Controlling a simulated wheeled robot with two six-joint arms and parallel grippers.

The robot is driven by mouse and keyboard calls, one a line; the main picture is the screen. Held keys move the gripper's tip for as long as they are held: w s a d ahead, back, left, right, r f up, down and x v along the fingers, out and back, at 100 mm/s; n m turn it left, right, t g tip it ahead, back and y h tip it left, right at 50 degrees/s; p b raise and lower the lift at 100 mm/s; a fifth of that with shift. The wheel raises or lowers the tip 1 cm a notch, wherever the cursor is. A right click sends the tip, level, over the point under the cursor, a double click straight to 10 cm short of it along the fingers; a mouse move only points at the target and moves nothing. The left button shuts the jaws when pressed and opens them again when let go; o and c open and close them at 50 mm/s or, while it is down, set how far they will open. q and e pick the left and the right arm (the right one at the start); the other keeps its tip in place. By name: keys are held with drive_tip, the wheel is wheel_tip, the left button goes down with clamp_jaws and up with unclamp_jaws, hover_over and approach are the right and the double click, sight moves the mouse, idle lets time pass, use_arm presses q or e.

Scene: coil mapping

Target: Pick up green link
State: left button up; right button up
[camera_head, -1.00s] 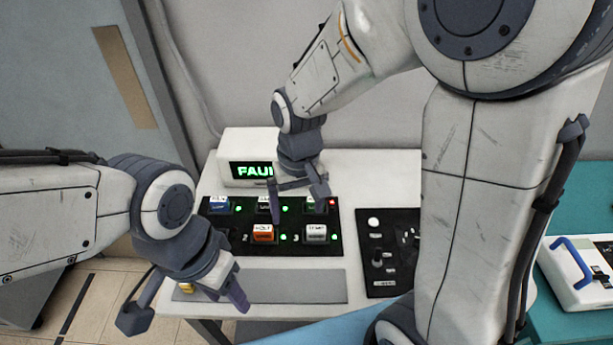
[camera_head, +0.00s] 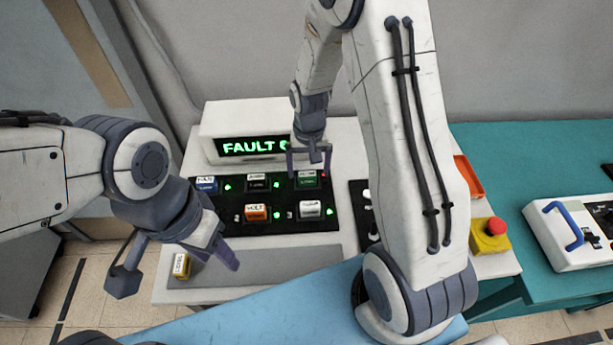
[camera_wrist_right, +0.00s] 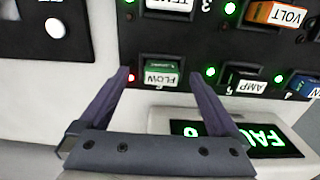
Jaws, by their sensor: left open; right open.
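The green link (camera_head: 306,180), labelled FLOW, sits in the back right socket of the black panel (camera_head: 285,228), with a red light beside it. It also shows in the right wrist view (camera_wrist_right: 161,75). My right gripper (camera_head: 309,172) is open, close above and behind the green link. In the right wrist view the fingers (camera_wrist_right: 158,82) are spread to either side of the link, not touching it. My left gripper (camera_head: 180,272) is open and empty above the front left of the table, near a yellow link (camera_head: 181,266).
Blue (camera_head: 206,185), black (camera_head: 257,182), orange (camera_head: 256,213) and white (camera_head: 310,209) links sit in the panel beside green lights. A display box (camera_head: 215,120) reading FAULT stands behind. A red emergency button (camera_head: 495,227) and white device (camera_head: 570,235) are at right.

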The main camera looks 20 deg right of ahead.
sight(307, 176)
drive_tip(key=shift+w+a+f+p, duration=0.15)
drive_tip(key=shift+f+p, duration=0.15)
drive_tip(key=shift+f, duration=1.5)
drive_tip(key=c, duration=1.4)
drive_tip(key=shift+c, duration=0.3)
drive_tip(key=shift+r, duration=0.15)
